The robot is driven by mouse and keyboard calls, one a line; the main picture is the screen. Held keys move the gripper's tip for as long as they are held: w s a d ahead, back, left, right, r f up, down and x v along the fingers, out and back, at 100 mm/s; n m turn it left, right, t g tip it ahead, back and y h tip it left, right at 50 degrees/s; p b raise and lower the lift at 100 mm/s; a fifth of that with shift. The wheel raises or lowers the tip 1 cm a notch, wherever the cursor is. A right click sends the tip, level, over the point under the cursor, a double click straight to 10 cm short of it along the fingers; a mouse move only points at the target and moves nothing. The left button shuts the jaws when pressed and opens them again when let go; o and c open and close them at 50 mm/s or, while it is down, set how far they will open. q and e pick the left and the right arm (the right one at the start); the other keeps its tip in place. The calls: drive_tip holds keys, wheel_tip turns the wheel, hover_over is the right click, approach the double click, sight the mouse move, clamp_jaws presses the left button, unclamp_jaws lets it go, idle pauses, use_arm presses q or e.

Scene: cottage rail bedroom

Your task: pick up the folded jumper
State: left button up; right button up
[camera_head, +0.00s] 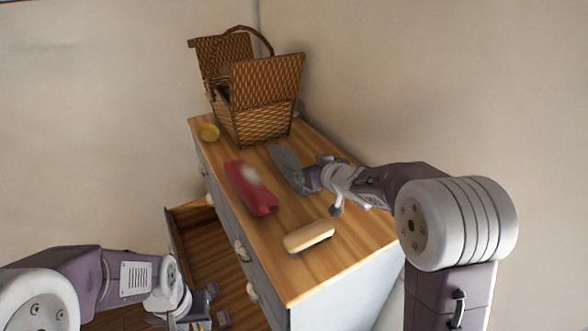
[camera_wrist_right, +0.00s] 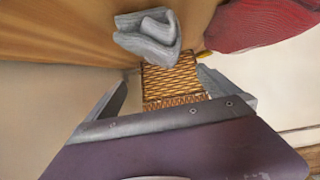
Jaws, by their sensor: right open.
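A grey folded cloth (camera_head: 287,166), which looks like the folded jumper, lies on the dresser top. It also shows in the right wrist view as a thick grey folded bundle (camera_wrist_right: 148,38). My right gripper (camera_head: 308,178) is close to its near right end in the head view and partly covers it. In the right wrist view my right gripper (camera_wrist_right: 160,92) has its fingers spread with nothing held between them, and the grey bundle is outside the gap. My left gripper (camera_head: 215,303) is low beside the dresser, empty, with its fingertips apart.
An open drawer (camera_head: 205,240) juts out on the left. The wall stands close behind.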

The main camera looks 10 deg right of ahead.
sight(298, 159)
drive_tip(key=x, duration=0.4)
drive_tip(key=shift+w+f, duration=0.1)
drive_tip(key=shift+w, duration=0.1)
drive_tip(key=shift+w+p, duration=0.2)
drive_tip(key=shift+p, duration=0.25)
drive_tip(key=p+x, duration=0.1)
drive_tip(key=x, duration=0.3)
drive_tip(key=shift+w+f+p, duration=0.15)
drive_tip(key=shift+w+p, duration=0.1)
drive_tip(key=shift+p, duration=0.05)
drive_tip(key=shift+w, duration=0.1)
drive_tip(key=shift+s+d, duration=0.1)
drive_tip(key=shift+s, duration=0.15)
drive_tip(key=c, duration=1.4)
drive_tip(key=shift+w, duration=0.1)
drive_tip(key=shift+c, duration=0.2)
